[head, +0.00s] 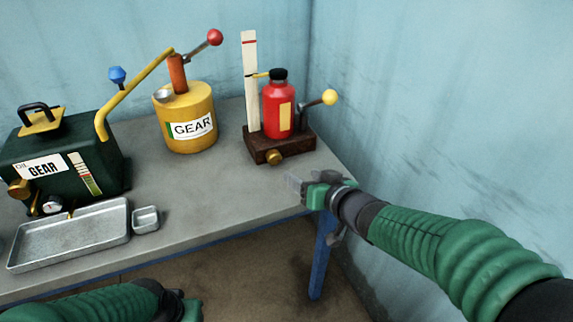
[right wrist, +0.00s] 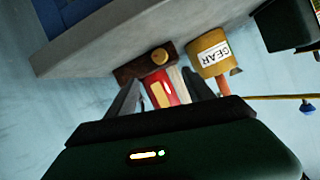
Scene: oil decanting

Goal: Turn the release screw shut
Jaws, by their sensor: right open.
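The release screw (head: 274,157) is a brass knob low on the front of the dark brown base (head: 293,148) of a red bottle-shaped jack (head: 278,110). My right gripper (head: 294,184) is open and empty, to the right and in front of the screw, apart from it. In the right wrist view the screw (right wrist: 160,56) shows beyond the gap between the two open fingers (right wrist: 161,80), with the picture turned over. My left gripper (head: 190,308) shows only in part at the bottom edge of the head view, and its fingers cannot be made out.
A yellow GEAR can (head: 188,138) with a lever stands left of the jack. A dark green GEAR tank (head: 100,160), a metal tray (head: 60,247) and a small dish (head: 146,218) are farther left. The grey table (head: 215,190) is clear in front of the jack. Blue walls meet behind.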

